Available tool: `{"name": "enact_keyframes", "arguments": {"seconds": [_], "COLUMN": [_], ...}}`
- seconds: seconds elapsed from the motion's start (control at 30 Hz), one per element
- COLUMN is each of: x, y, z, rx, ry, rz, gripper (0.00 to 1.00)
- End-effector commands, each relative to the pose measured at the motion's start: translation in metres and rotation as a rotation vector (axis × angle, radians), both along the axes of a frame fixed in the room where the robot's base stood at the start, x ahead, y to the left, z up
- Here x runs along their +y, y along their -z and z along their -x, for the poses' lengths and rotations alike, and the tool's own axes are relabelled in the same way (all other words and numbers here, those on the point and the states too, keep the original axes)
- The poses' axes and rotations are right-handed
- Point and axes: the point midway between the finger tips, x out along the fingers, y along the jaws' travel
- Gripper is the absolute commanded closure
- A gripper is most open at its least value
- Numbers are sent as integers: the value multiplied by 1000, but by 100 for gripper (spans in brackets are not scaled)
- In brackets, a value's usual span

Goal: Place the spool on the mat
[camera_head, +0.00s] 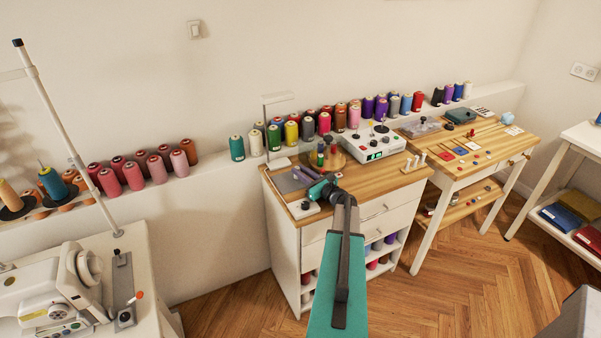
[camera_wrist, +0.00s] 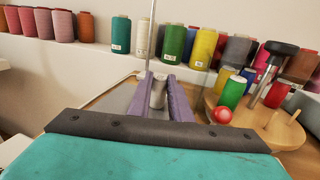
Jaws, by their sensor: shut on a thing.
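My gripper (camera_head: 306,172) reaches over the left part of the wooden-topped cabinet. In the wrist view, its two purple fingers (camera_wrist: 160,80) are shut on a small pale grey spool (camera_wrist: 158,94). In the head view I cannot make out the spool at the fingers. The grey mat (camera_head: 284,182) lies at the left end of the cabinet top, at and beside the fingers. Part of it shows left of the fingers in the wrist view (camera_wrist: 116,101). I cannot tell whether the spool touches the mat.
A round wooden spool stand (camera_wrist: 285,133) with pegs and coloured spools is right of my fingers. A thin-rod stand (camera_head: 278,162) rises behind the mat. A white control box (camera_head: 368,146) is farther right. Thread cones line the wall ledge behind.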

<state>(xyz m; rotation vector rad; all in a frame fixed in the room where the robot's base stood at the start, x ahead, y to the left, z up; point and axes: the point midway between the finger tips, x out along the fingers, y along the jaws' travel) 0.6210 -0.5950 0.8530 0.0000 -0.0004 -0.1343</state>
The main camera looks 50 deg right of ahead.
Motion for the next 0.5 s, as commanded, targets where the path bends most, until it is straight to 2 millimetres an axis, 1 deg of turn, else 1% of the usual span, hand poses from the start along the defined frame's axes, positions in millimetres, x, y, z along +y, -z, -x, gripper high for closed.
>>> {"name": "enact_keyframes", "arguments": {"seconds": [0.27, 0.3, 0.37, 0.4, 0.5], "x": [0, 0, 0, 0, 0], "y": [4, 3, 2, 2, 2], "z": [0, 0, 0, 0, 0], "rx": [0, 0, 0, 0, 0], "ry": [0, 0, 0, 0, 0], "rz": [0, 0, 0, 0, 0], "gripper": [100, 75, 65, 63, 63]}}
